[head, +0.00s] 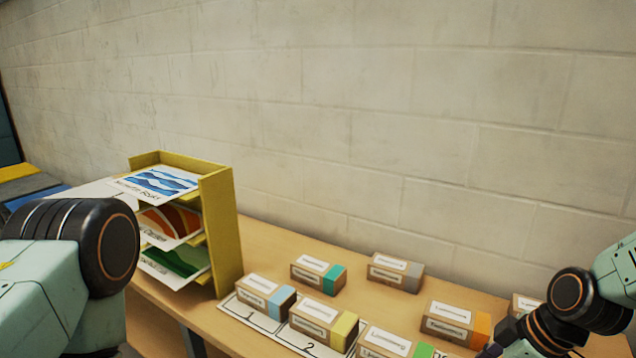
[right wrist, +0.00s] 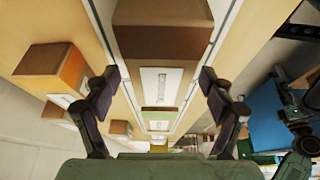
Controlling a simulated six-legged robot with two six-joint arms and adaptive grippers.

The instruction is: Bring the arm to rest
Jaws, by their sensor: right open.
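My right gripper (right wrist: 162,82) is open in the right wrist view, its two fingers apart. A brown box (right wrist: 163,35) with a white label lies beyond and between the fingers, with gaps on both sides. I cannot tell how far below the fingers it is. In the head view my right arm comes in at the lower right, its gripper mostly cut off by the bottom edge. My left arm shows at the lower left, but its gripper is out of view.
Several labelled boxes with coloured ends, such as a light blue one (head: 265,296) and an orange one (head: 455,323), stand on the wooden table (head: 265,248). Some sit on a white numbered strip (head: 238,313). A yellow shelf (head: 222,235) holding picture sheets stands left. A block wall rises behind.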

